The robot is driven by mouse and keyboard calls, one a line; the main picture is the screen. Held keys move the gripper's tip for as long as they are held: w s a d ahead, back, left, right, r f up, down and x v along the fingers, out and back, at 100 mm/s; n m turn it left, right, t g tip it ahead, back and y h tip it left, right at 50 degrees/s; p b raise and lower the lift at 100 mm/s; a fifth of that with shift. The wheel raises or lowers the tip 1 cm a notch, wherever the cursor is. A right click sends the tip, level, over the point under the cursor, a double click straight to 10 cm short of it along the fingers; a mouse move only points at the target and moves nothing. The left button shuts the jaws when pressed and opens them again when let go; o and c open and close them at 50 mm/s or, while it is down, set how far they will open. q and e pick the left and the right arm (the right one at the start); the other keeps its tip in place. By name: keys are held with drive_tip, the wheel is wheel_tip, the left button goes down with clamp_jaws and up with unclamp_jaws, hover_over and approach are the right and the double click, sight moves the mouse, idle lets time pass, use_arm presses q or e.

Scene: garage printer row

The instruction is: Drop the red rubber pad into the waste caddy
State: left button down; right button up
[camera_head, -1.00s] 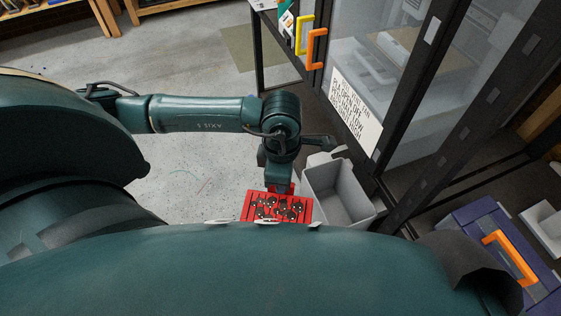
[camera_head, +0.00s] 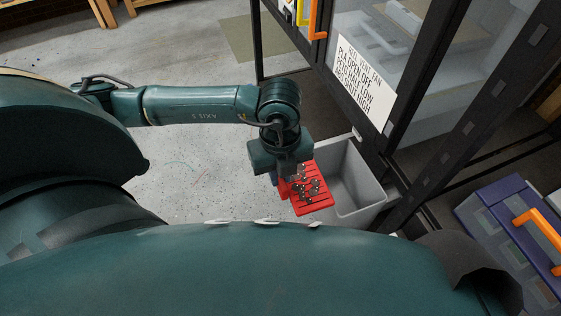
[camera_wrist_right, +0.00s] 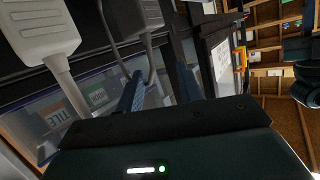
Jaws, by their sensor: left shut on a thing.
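My left gripper (camera_head: 286,184) is shut on the red rubber pad (camera_head: 314,205), a ribbed red slab with several small dark and grey bits on it. The pad juts out from the gripper toward the lower right. In the head view it overlaps the left side of the waste caddy (camera_head: 369,188), a grey open-topped bin; its height above the rim is hard to tell. The caddy's visible inside looks empty. My right gripper (camera_wrist_right: 158,92) shows in the right wrist view, with its two blue fingers apart and nothing between them.
The caddy stands close against a dark-framed glass cabinet bearing a white notice (camera_head: 361,84). A blue case with an orange handle (camera_head: 539,236) sits at the right. Speckled floor (camera_head: 190,170) is clear to the left. Grey plugs with cables (camera_wrist_right: 45,30) hang near my right gripper.

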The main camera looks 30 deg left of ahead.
use_arm(q)
drive_tip(key=shift+w+d, duration=0.45)
drive_tip(key=shift+w, duration=0.1)
drive_tip(key=w+d, duration=0.1)
drive_tip(key=w, duration=0.1)
drive_tip(key=w+d+b, duration=0.1)
drive_tip(key=w+d, duration=0.1)
drive_tip(key=w+d+b, duration=0.1)
drive_tip(key=w+d, duration=0.1)
drive_tip(key=w, duration=0.1)
drive_tip(key=shift+d+f, duration=0.1)
drive_tip(key=shift+d, duration=0.1)
use_arm(e)
drive_tip(key=shift+a+f, duration=0.1)
drive_tip(key=shift+f, duration=0.5)
use_arm(q)
drive_tip(key=shift+w+d, duration=0.55)
drive_tip(key=shift+w, duration=0.15)
use_arm(e)
drive_tip(key=shift+w+a+f+n, duration=0.1)
drive_tip(key=shift+a+f+n, duration=0.05)
drive_tip(key=shift+f+n, duration=0.3)
drive_tip(key=shift+w, duration=0.1)
use_arm(q)
drive_tip(key=c, duration=1.3)
unclamp_jaws()
drive_tip(key=shift+c, duration=0.2)
use_arm(e)
drive_tip(key=shift+r, duration=0.25)
